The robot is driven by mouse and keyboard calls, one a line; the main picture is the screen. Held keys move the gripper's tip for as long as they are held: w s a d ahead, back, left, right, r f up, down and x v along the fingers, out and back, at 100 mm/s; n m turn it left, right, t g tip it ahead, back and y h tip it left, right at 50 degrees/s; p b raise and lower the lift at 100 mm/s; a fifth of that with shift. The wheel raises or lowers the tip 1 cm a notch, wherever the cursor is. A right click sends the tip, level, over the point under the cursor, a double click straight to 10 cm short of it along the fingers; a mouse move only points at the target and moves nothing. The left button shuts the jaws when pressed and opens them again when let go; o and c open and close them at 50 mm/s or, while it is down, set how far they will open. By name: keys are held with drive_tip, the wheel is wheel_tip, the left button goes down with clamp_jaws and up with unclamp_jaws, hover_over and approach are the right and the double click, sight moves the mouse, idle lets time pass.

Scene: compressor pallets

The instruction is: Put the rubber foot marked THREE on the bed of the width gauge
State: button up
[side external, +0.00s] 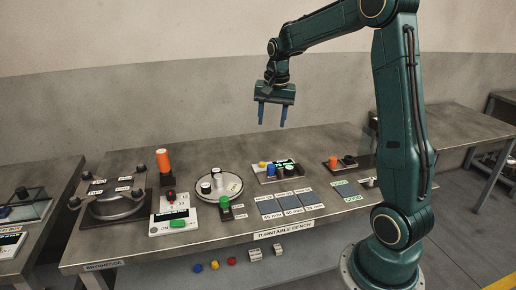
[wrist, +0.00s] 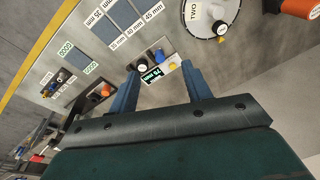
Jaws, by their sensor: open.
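My gripper (side external: 272,122) hangs open and empty, high above the back of the bench; in the wrist view its two blue fingers (wrist: 160,71) point down at the bench. Below it is a white unit with a lit green readout (side external: 284,162), which looks like the width gauge; yellow, blue and black pieces sit on it. The readout also shows in the wrist view (wrist: 152,75), between the fingers. A round pale turntable (side external: 232,184) stands left of it with dark feet on it. In the wrist view a tag on the turntable (wrist: 212,10) reads TWO. I cannot read THREE anywhere.
Blue-grey pads (side external: 290,201) with mm labels lie in front of the gauge, with green GOOD tags (side external: 351,198) to their right. An orange cylinder (side external: 163,160) and a control box with a green button (side external: 178,223) stand left of the turntable. The air around my gripper is clear.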

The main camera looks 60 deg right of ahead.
drive_tip(key=s+a+r+n+t, duration=0.25)
drive_tip(key=s+a+n, duration=0.35)
drive_tip(key=a, duration=0.4)
drive_tip(key=s+a+r+n+t, duration=0.1)
drive_tip(key=s+a+r+n, duration=0.25)
drive_tip(key=s+a, duration=0.45)
drive_tip(key=s+a+f+n+y, duration=0.1)
drive_tip(key=s+a+n, duration=0.3)
drive_tip(key=s+a, duration=0.1)
drive_tip(key=shift+s+a+f, duration=0.15)
drive_tip(key=shift+s+f, duration=0.15)
drive_tip(key=shift+s, duration=0.25)
